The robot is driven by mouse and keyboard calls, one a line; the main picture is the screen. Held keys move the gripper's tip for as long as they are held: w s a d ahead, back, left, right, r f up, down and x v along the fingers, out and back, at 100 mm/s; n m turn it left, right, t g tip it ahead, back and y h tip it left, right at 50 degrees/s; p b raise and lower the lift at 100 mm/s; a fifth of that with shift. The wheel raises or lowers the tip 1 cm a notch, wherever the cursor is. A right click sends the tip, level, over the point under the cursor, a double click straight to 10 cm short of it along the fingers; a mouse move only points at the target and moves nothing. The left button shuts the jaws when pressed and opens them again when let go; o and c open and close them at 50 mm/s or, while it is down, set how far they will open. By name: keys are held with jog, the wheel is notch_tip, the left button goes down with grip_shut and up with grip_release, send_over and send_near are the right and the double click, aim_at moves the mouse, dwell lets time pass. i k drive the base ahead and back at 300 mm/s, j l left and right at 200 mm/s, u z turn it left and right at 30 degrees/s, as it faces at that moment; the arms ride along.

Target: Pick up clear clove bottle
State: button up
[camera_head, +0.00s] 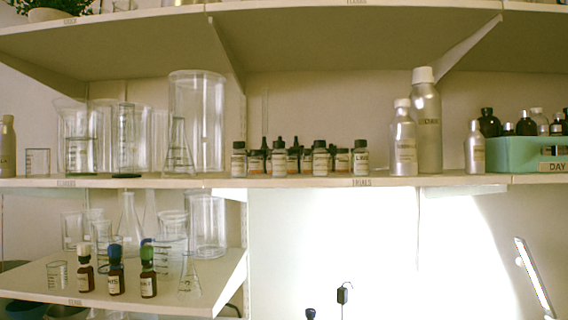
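A group of small bottles stands on the middle shelf, left of the silver bottles. The labels are too small to read surely, so I cannot tell which bottle is clove. My gripper is not in view.
The middle shelf (290,183) also holds glass beakers (198,115) at left, silver bottles (427,130) and a green crate (520,153) at right. The lower shelf (215,290) holds dark bottles with coloured caps (115,275) and glassware. The upper shelf (340,20) overhangs.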

aim_at(279, 156)
jog(key=i+j+z, duration=0.3)
jog(key=i+j, duration=0.55)
jog(key=i, duration=0.1)
